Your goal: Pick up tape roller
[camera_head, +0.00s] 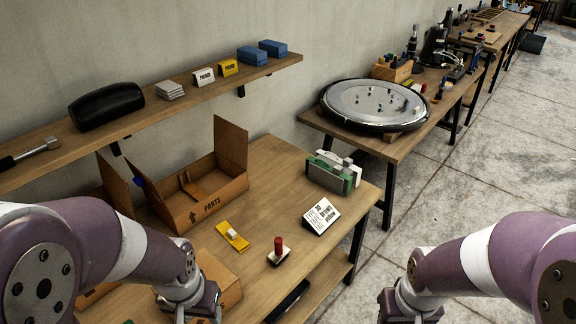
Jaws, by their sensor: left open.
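No object is clearly recognisable as the tape roller. One candidate is the small red-handled tool (279,251) with a pale base, standing on the wooden workbench (268,194). A yellow strip with a white piece on it (232,236) lies to its left. A green and white device (333,172) stands near the bench's right end. My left gripper (192,308) is at the bottom, left of and nearer than the red-handled tool; it is open, with its fingertips mostly cut off. My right gripper (408,308) is over the floor, right of the bench, its fingers cut off.
An open cardboard box marked PARTS (212,205) stands at the bench's back left. Another box (222,276) is partly behind my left gripper. A white sign (321,215) stands at the right. A wall shelf (140,118) hangs above. A round disc (375,103) rests on a farther table.

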